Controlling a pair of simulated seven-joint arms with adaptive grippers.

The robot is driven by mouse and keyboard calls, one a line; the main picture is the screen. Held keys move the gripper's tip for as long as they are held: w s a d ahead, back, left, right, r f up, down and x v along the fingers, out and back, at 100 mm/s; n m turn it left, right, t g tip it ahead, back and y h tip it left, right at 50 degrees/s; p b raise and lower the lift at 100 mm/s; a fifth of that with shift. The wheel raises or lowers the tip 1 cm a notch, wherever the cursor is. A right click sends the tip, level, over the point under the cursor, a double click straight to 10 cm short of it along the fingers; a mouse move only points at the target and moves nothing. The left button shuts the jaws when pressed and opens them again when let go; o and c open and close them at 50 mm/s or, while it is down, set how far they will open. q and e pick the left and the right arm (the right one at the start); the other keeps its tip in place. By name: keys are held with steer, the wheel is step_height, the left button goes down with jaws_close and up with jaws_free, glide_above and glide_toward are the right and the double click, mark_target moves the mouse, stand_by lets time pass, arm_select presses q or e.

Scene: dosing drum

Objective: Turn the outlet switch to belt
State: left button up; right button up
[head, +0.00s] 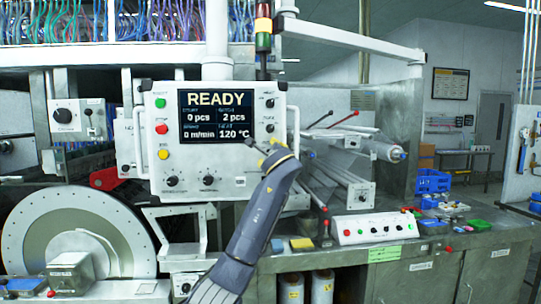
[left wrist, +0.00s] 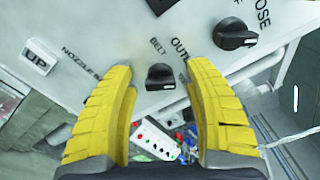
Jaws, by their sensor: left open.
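The outlet switch (left wrist: 160,76) is a black knob on the white control panel (head: 220,160). In the left wrist view it sits between my left gripper's two yellow fingers, with the words BELT and OUTLET, partly covered, beside it. Neither finger visibly touches the knob. In the head view the gripper hides the switch. My right gripper is not seen.
The panel screen (head: 216,117) reads READY. A white handle bar (head: 294,130) runs along the panel's right edge. A small button box (head: 375,228) stands on the bench below right.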

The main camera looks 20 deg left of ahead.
arm_select(q)
steer(key=shift+c, duration=0.5)
jaws_close()
steer(key=n, duration=0.5)
steer(key=shift+n, duration=0.4)
steer(key=n, duration=0.5)
steer(key=shift+n, duration=0.7)
steer(key=shift+a, duration=0.1)
